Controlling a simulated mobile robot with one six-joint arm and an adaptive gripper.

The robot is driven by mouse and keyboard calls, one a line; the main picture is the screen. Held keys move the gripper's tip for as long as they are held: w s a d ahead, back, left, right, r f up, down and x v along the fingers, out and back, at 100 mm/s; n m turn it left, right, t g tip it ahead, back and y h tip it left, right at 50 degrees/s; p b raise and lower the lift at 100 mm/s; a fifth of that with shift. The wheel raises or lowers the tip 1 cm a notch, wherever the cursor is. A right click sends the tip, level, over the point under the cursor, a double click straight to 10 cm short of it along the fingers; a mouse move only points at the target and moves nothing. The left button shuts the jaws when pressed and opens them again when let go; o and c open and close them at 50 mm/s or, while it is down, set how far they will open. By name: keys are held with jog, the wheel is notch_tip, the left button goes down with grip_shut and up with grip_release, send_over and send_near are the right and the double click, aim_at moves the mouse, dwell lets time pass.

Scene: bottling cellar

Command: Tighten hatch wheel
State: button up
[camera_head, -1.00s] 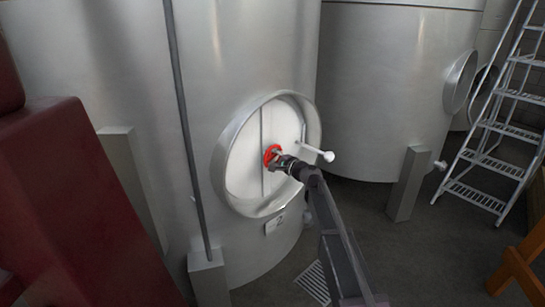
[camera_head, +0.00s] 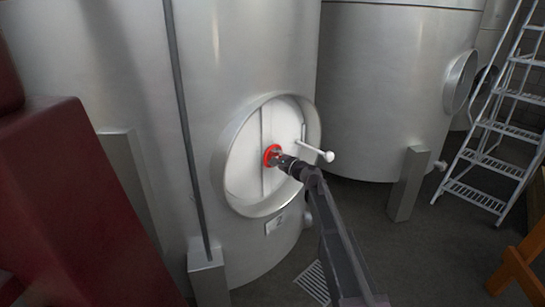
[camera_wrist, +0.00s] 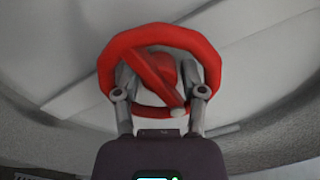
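The red hatch wheel (camera_head: 271,155) is at the middle of the round white hatch (camera_head: 247,163) on the large steel tank. My gripper (camera_head: 277,157) is at the wheel, reaching in from the lower right. In the wrist view the wheel (camera_wrist: 158,36) shows as a thick red ring with a diagonal spoke and a round red hub behind it. My gripper (camera_wrist: 167,76) has its two fingers spread wide, one on each side of the hub, within the ring's outline. Contact with the ring or spoke cannot be told. The fingertips are partly hidden.
A white-knobbed handle (camera_head: 315,149) sticks out at the hatch's right, close to my arm. The hatch's raised steel collar (camera_head: 229,132) surrounds the wheel. A red block-like object (camera_head: 75,210) fills the left foreground. A ladder (camera_head: 497,120) stands at right.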

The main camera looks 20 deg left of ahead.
jog(key=shift+o, duration=0.4)
jog(key=shift+s, duration=0.1)
jog(key=v, duration=1.2)
dwell(0.3)
jog(key=s+d+f+n+g+h, duration=0.25)
jog(key=s+d+f, duration=0.25)
jog(key=d, duration=0.3)
jog(key=s+d+f+n+g+h, duration=0.1)
jog(key=s+d+f+n+h, duration=0.35)
jog(key=d, duration=0.25)
jog(key=s+d+f+n+g+h, duration=0.2)
jog(key=s+d+f, duration=0.3)
jog(key=d, duration=0.3)
jog(key=s+d+f+n+g+h, duration=0.1)
jog(key=s+d+f+h, duration=0.1)
jog(key=s+d+h, duration=0.5)
jog(key=s+d+f+n+g, duration=0.15)
jog(key=s+d, duration=0.25)
jog(key=d, duration=0.7)
notch_tip(320, 180, up, 13)
jog(key=p, duration=1.3)
jog(key=shift+a+m+p, duration=0.2)
jog(key=shift+m+p, duration=0.15)
jog(key=shift+m, duration=0.1)
